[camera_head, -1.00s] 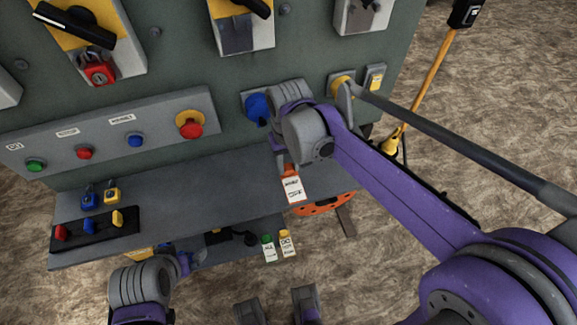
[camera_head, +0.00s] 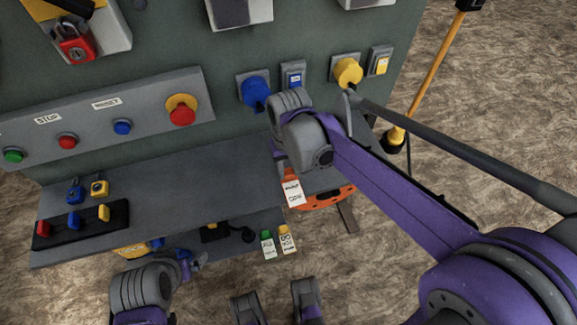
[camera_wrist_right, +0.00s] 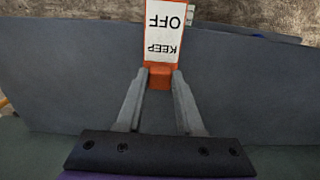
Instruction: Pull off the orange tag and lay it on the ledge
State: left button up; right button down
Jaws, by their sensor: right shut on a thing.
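The orange tag (camera_head: 292,188) has a white label with dark print and hangs from my right gripper (camera_head: 279,158) in the head view. In the right wrist view the tag (camera_wrist_right: 160,77) is pinched by its orange end between the two fingertips (camera_wrist_right: 160,79), its label reading "KEEP OFF" upside down. The tag is over the right part of the grey ledge (camera_head: 140,185), near its edge; I cannot tell whether it touches. My left gripper (camera_head: 190,264) is low in the head view, below the ledge; its fingers are too small and partly hidden to read.
On the ledge's left stand a black rack (camera_head: 82,226) with coloured padlocks, and a blue and a yellow padlock behind it. A button panel (camera_head: 100,125) is above. Green and yellow tags (camera_head: 276,243) hang below the ledge. The ledge's middle is clear.

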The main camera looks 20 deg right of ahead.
aim_at(289, 173)
jog(key=shift+f, duration=0.45)
dwell(0.3)
jog(key=shift+c, duration=2.3)
grip_release()
jog(key=shift+r, duration=0.1)
notch_tip(289, 173, up, 11)
jog(key=p, duration=0.2)
jog(key=shift+f, duration=0.2)
